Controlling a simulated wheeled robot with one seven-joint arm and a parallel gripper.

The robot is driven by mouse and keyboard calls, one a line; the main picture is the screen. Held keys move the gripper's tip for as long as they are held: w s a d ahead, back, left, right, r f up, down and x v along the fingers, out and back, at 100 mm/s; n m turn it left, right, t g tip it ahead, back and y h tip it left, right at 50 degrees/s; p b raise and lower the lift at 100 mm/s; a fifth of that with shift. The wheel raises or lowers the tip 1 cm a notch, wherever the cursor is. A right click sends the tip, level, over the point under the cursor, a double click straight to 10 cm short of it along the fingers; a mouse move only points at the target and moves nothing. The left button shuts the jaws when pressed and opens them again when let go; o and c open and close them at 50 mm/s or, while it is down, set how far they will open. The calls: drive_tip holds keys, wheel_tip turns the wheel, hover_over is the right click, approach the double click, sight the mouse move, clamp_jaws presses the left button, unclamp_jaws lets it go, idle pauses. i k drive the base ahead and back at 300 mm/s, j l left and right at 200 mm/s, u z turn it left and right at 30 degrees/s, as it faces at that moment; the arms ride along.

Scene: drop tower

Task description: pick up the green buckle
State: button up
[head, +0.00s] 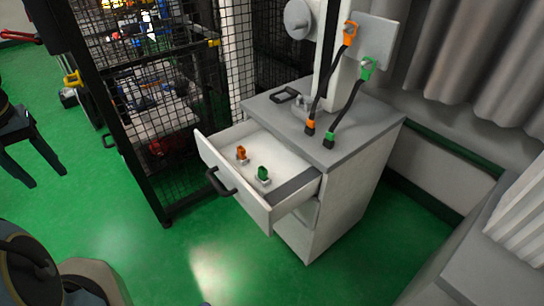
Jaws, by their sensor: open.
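A small green piece (263,174), which looks like a buckle, stands on a small light base in the open drawer (234,187), near its front right. An orange piece (241,153) of similar form stands behind it to the left. Another green clip (367,68) hangs high on the white post's panel. A black strap runs from it down to a green-topped end (330,137) on the cabinet top. I cannot tell from shape alone which green piece is the named buckle. My gripper is not in view; dark rounded parts at the lower left look like my arm.
The grey-topped cabinet (364,120) carries the post, an orange clip (350,32) with its strap, and a black handle-like item (285,96). A black mesh cage (128,130) stands close left of the drawer. Green floor (190,250) is clear in front.

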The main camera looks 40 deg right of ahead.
sight(263, 172)
drive_tip(key=i, duration=0.5)
drive_tip(key=i+z, duration=0.4)
drive_tip(key=i+j+z, duration=0.25)
drive_tip(key=i+z, duration=0.2)
drive_tip(key=i, duration=0.15)
drive_tip(key=z, duration=1.3)
